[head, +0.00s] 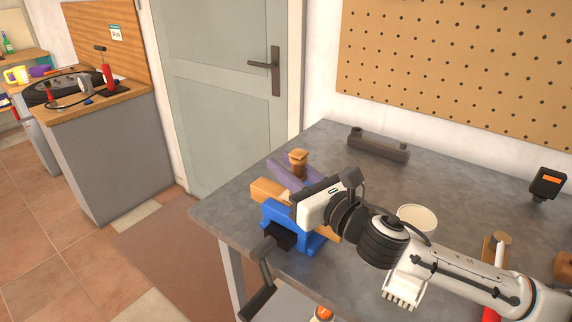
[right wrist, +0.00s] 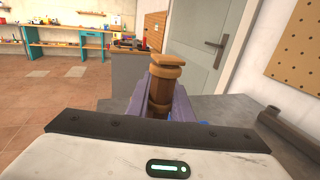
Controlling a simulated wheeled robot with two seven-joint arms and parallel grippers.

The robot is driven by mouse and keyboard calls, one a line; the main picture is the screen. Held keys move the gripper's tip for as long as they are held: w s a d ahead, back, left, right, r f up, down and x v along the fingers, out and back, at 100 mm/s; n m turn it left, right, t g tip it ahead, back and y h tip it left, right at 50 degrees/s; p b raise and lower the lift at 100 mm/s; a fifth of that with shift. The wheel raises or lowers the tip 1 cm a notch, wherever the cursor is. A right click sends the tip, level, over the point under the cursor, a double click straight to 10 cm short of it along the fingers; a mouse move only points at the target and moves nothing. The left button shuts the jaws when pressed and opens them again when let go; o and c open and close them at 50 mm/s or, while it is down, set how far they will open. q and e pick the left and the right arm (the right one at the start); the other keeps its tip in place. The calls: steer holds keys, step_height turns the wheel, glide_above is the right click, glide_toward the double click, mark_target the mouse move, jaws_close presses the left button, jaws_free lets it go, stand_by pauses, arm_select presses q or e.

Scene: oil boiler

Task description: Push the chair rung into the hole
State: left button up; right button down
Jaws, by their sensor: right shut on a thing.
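The chair rung (head: 298,158) is a turned brown wooden piece that stands roughly upright, its top showing above my fingers. It also shows in the right wrist view (right wrist: 163,72). My right gripper (head: 288,173), with purple fingers, is shut on it. A light wooden bar (head: 265,190) is clamped in a blue vise (head: 279,215) just below and beside my gripper. The rung's lower end and the hole are hidden behind my fingers and hand, so I cannot tell how the rung sits against the hole. My left gripper is not in view.
The vise's dark handle (head: 259,287) sticks out past the grey workbench's (head: 222,207) front edge. A dark grey bracket (head: 378,145) lies behind. A white round container (head: 418,217) and a wooden-handled tool (head: 488,248) are near my forearm. The bench's back middle is clear.

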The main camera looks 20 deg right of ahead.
steer(key=shift+f, duration=0.45)
steer(key=c, duration=1.5)
jaws_free()
steer(key=b+v, duration=0.2)
steer(key=v, duration=0.7)
steer(key=shift+s+d+r, duration=0.15)
steer(key=shift+s+d, duration=0.05)
steer(key=shift+s, duration=0.4)
